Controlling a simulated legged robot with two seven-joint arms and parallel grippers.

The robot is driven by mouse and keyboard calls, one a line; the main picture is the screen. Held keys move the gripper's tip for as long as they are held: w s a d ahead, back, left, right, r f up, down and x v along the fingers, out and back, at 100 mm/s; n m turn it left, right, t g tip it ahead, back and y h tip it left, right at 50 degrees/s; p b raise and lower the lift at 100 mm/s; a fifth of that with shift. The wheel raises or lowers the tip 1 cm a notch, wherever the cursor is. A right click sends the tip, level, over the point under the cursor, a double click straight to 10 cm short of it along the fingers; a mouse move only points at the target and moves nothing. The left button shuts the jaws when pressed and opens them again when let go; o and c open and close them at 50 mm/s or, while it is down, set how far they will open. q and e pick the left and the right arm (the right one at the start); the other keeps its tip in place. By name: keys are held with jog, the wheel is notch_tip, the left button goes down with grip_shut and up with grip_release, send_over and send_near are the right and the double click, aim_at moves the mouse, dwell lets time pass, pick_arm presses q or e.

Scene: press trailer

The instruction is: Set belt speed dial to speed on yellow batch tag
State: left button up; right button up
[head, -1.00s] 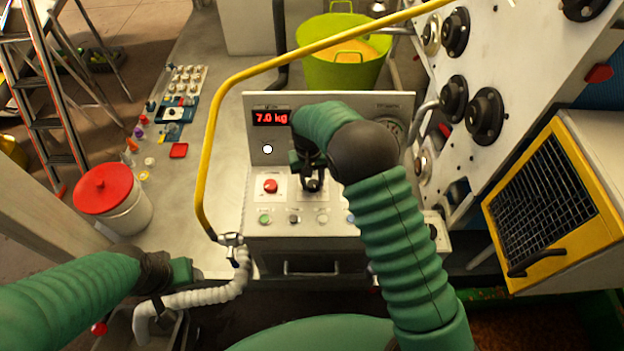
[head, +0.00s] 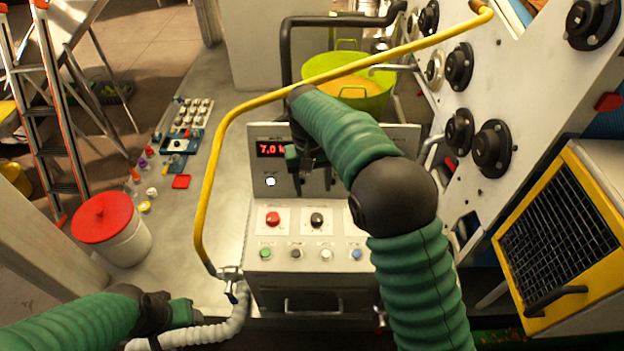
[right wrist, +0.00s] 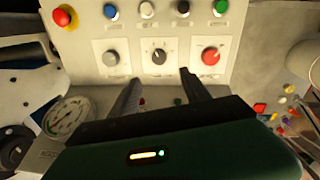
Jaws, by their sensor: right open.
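A control box (head: 300,262) carries a red knob (head: 273,218) and a black knob (head: 317,219); my right arm hides the panel's right part. The right wrist view shows the black knob (right wrist: 159,57) between the red knob (right wrist: 210,56) and a grey knob (right wrist: 111,58). Their labels are unreadable, so I cannot tell which is the belt speed dial. My right gripper (head: 312,185) is open and empty, beyond the knobs near the upright panel, apart from the black knob. My left gripper (head: 184,313) is at the lower left, its jaws unclear. I cannot make out a yellow batch tag.
A red display (head: 271,149) reads 7.0, partly covered by my gripper. A yellow rail (head: 212,160) arches over the box. A round gauge (right wrist: 68,116) shows in the right wrist view. A red-lidded bucket (head: 103,218) stands left. Buttons (head: 296,254) line the box's front.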

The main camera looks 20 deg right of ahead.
notch_tip(320, 180, up, 4)
jog(key=shift+a, duration=0.15)
jog(key=shift+f, duration=0.1)
jog(key=s+d+f+t, duration=0.1)
jog(key=s+d+f, duration=0.15)
jog(key=s, duration=0.45)
jog(key=s+d+f+n+t, duration=0.1)
jog(key=s+f, duration=0.3)
jog(key=s, duration=0.3)
jog(key=s+d+f+t, duration=0.1)
jog(key=s+f, duration=0.3)
jog(key=s, duration=0.3)
notch_tip(320, 180, down, 9)
jog(key=s+b, duration=0.2)
jog(key=b, duration=0.6)
jog(key=shift+r+y, duration=0.2)
jog(key=shift+y, duration=0.2)
jog(key=shift+d, duration=0.1)
jog(key=shift+w, duration=0.1)
